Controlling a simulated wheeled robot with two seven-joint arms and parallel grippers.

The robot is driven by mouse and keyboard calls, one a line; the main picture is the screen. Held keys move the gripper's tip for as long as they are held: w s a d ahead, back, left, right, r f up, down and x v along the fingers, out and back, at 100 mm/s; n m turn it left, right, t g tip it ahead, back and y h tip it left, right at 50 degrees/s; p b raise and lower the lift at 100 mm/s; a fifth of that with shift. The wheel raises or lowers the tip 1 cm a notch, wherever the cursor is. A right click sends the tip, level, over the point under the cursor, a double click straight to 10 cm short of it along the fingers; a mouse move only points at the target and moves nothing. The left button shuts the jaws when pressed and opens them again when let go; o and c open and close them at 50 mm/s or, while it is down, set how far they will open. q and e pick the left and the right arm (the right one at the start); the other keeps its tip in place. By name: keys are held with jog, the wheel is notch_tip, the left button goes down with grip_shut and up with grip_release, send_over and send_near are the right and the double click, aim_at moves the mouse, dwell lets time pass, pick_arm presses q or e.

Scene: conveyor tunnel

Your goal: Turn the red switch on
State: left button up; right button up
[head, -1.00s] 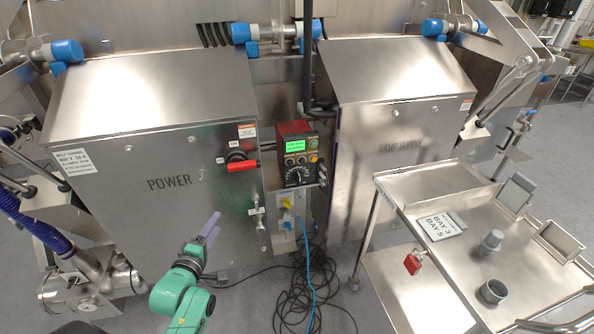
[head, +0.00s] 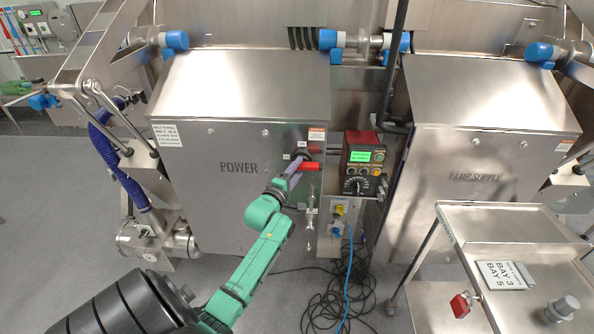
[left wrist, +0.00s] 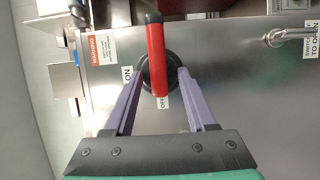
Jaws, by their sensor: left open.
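The red switch (head: 311,166) is on the POWER cabinet (head: 225,130), its handle lying level and pointing right. An ON label (head: 301,143) is above its round black base and an OFF label (head: 286,157) is to its left, in line with the handle. My left gripper (head: 297,163) is at the switch and partly hides it. In the left wrist view, the red handle (left wrist: 156,50) passes between the tips of my open left gripper (left wrist: 162,70), with a gap on each side. My right gripper is not in view.
A control box with a green screen (head: 362,160) stands just right of the switch. Black cables and a blue hose (head: 348,280) lie on the floor below. A steel cart (head: 500,220) with a red padlock stands at the right, before the LAMP SUPPLY cabinet (head: 480,150).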

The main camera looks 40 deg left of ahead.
pick_arm(q)
jog(key=shift+d, duration=0.1)
grip_shut()
dwell(1.3)
